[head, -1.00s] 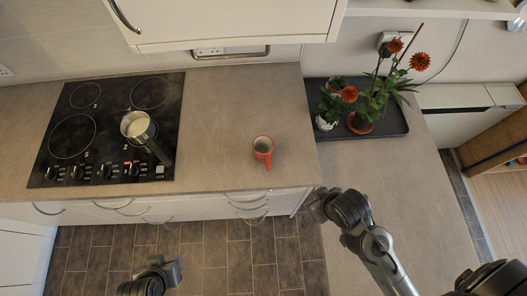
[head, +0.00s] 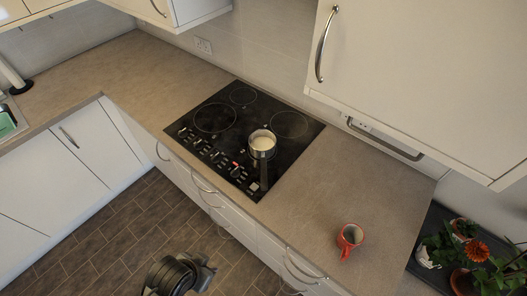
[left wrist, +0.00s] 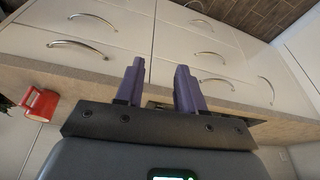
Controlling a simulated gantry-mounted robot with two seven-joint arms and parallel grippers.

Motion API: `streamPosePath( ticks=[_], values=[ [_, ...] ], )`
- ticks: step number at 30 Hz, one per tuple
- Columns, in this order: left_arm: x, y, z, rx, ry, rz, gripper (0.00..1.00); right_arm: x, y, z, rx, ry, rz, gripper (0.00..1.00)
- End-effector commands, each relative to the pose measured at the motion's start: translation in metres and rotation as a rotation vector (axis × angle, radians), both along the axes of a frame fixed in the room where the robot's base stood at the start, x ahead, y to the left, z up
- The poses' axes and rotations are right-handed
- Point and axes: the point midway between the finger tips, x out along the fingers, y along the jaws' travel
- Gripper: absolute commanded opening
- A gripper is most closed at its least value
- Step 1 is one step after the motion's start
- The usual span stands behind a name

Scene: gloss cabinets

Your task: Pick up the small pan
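The small pan (head: 262,143) is a steel pot with pale contents, standing on the black hob (head: 207,115) in the head view. Its dark handle (head: 268,176) points toward the front edge of the counter. My left gripper (head: 207,270) is low over the floor in front of the cabinets, well apart from the pan. In the left wrist view its two purple fingers (left wrist: 160,68) are spread and hold nothing. The pan cannot be made out in that view. My right gripper is in neither current view.
A red mug (head: 349,240) stands on the counter (head: 318,200) right of the hob and shows in the left wrist view (left wrist: 40,104). Plants on a dark tray (head: 432,222) are farther right. A wall cabinet (head: 415,80) overhangs the counter. Drawer handles (head: 300,268) line the front.

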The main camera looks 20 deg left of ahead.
Motion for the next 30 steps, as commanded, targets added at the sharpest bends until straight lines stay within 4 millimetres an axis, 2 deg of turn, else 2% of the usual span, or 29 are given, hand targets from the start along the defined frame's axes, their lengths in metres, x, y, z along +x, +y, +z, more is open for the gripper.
streamPosePath(
  ticks=[10, 12, 23, 26, 30],
  values=[
    [0.0, 0.002, 0.0, 0.007, 0.0, -0.004, 0.38, 0.0, -0.001, 0.0, -0.003, -0.001, 0.002, 0.43],
    [0.0, 0.001, 0.0, 0.007, 0.0, -0.004, 0.46, 0.0, -0.001, 0.0, -0.005, -0.002, 0.004, 0.43],
    [0.001, -0.001, 0.0, 0.007, -0.004, -0.03, 0.46, 0.001, -0.002, 0.0, -0.011, -0.002, 0.007, 0.43],
    [0.009, -0.002, 0.003, 0.031, -0.055, -0.12, 0.46, 0.001, -0.002, 0.0, -0.011, -0.002, 0.007, 0.43],
    [0.039, -0.007, 0.005, 0.117, -0.221, -0.352, 0.46, 0.001, -0.001, 0.0, -0.006, -0.002, 0.004, 0.43]
  ],
)
